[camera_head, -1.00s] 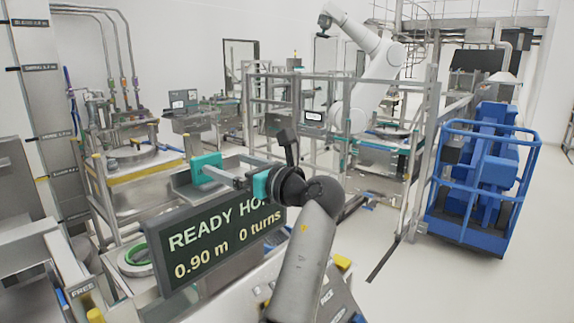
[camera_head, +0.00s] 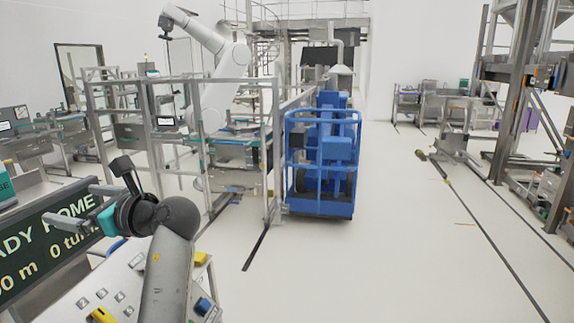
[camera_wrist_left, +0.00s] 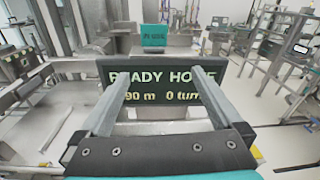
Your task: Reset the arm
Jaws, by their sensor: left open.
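My left arm comes up from the bottom left of the head view. Its gripper (camera_head: 68,204) points left, with two grey fingers spread apart and nothing between them. In the left wrist view the fingers (camera_wrist_left: 162,84) are also apart and empty. Beyond them is a dark sign (camera_wrist_left: 140,75) with pale letters that read roughly "READY HOME", "0.90 m" and "0 turns", partly covered by the fingers. The same sign (camera_head: 60,246) is cut off at the left of the head view, beside and below the gripper. My right gripper is in neither view.
A panel with buttons (camera_head: 110,295) lies below the left arm. A blue caged cart (camera_head: 322,165) stands mid-view, right of a metal frame (camera_head: 180,120) with a white robot arm (camera_head: 215,95). Open floor (camera_head: 420,260) spans the right, with steel structures (camera_head: 510,90) beyond.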

